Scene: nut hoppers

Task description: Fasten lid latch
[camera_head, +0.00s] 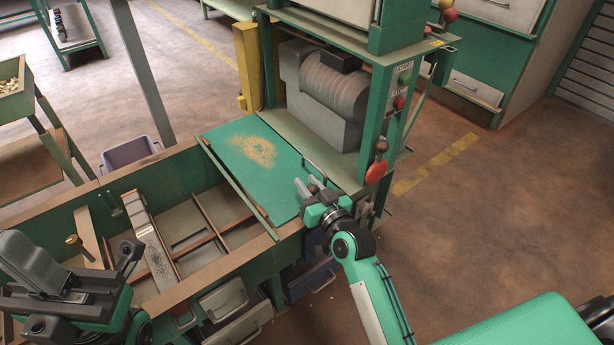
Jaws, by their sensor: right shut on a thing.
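A flat green lid (235,160) lies over the far right end of the wooden hopper bench, with tan crumbs scattered on its middle. My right gripper (314,188) is at the lid's right edge, beside the machine frame. It is shut on a small part there, which looks like the lid latch; the fingers hide most of it, so its exact position is unclear. My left gripper (128,256) is at the lower left, over the open bench compartments and away from the lid. Its fingertips are too unclear to tell their opening.
A green machine with a grey motor (335,90) stands behind the lid, with red-knobbed levers (376,172) at its right. Open compartments (190,235) hold a metal strip (150,240). Grey drawers (224,299) are below. The floor at right is clear.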

